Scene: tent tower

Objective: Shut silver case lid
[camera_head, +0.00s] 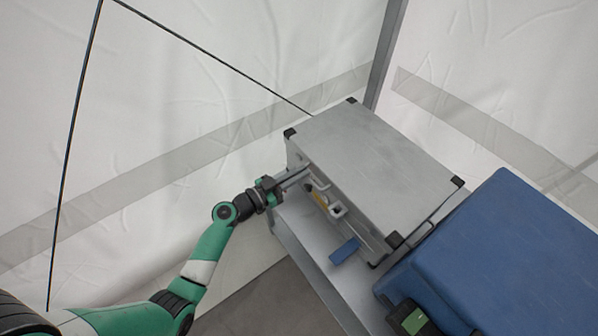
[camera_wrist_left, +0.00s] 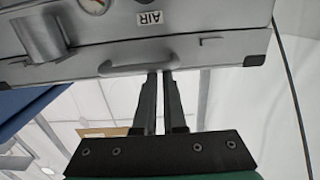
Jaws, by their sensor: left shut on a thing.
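The silver case (camera_head: 365,160) with black corner caps stands on a grey shelf. My left gripper (camera_head: 303,175) is at the case's left near edge. In the left wrist view, the closed fingers (camera_wrist_left: 160,73) reach the right end of the case's grey handle (camera_wrist_left: 135,60). They appear shut on the handle, though the exact contact is partly hidden. A gauge and an "AIR" label (camera_wrist_left: 150,18) show above. My right gripper's fingers are not seen.
A blue box (camera_head: 500,250) stands close to the case's right side. A small blue piece (camera_head: 343,250) lies below the case's front. The grey shelf (camera_head: 305,235) has a narrow bare strip. White tent walls and a grey pole (camera_head: 385,55) are behind.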

